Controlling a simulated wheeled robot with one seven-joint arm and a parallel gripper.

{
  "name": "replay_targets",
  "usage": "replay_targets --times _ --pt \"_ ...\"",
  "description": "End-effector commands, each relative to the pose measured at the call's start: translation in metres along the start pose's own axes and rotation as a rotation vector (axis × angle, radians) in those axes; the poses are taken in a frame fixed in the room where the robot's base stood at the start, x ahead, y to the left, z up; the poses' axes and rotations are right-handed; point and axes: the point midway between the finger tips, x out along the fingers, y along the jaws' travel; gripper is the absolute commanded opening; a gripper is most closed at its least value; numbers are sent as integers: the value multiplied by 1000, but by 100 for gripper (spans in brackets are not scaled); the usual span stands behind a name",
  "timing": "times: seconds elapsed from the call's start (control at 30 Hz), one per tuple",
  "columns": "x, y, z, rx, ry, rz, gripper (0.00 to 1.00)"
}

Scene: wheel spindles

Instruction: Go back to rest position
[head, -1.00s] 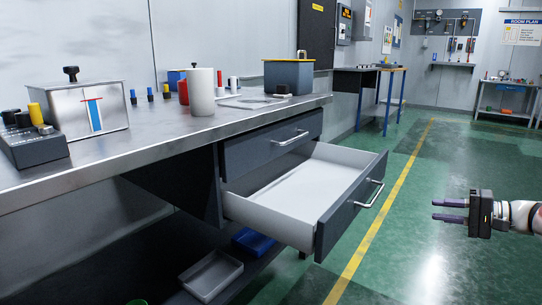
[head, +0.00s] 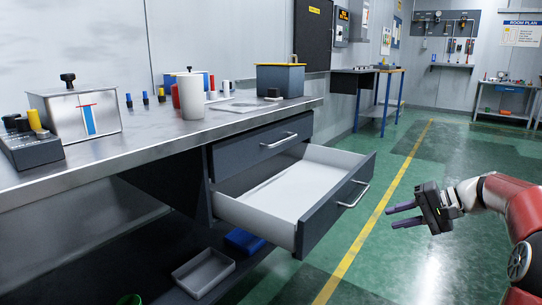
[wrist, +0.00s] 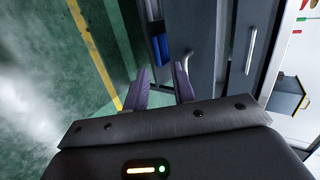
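My gripper (head: 404,215) is in the air over the green floor, to the right of the open drawer, in the head view. Its two purple fingers are apart with nothing between them. The wrist view also shows the open fingers (wrist: 161,90). The lower drawer (head: 285,197) is pulled out, white inside, and looks empty. Its bar handle (head: 354,195) is apart from my gripper. The upper drawer (head: 264,145) is shut.
The steel workbench (head: 150,150) holds a metal box (head: 80,110), a white cylinder (head: 191,97) and a dark blue box (head: 280,80). Trays (head: 203,272) lie on the low shelf. Floor with a yellow line (head: 372,232) is free on the right.

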Motion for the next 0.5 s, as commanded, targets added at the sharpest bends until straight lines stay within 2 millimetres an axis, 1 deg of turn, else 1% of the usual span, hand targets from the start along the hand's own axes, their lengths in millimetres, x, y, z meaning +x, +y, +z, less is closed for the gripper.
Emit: replay_targets --times 0.03,0.07,0.17,0.2,0.27,0.3,0.37,0.4,0.47,0.5 --pt "8 -13 16 -17 -10 52 26" --pt "13 -18 25 -26 -15 85 26" --pt "28 -34 64 -66 -25 214 26" --pt "33 -40 83 -90 -26 273 26" --pt "38 -46 113 -129 -23 363 26" --pt "40 -49 133 -160 -17 421 26" --pt "40 -51 162 -207 -4 499 26" --pt "38 -51 181 -242 8 547 26" --pt "34 -50 207 -297 28 613 26" --pt "30 -47 224 -335 43 652 26"
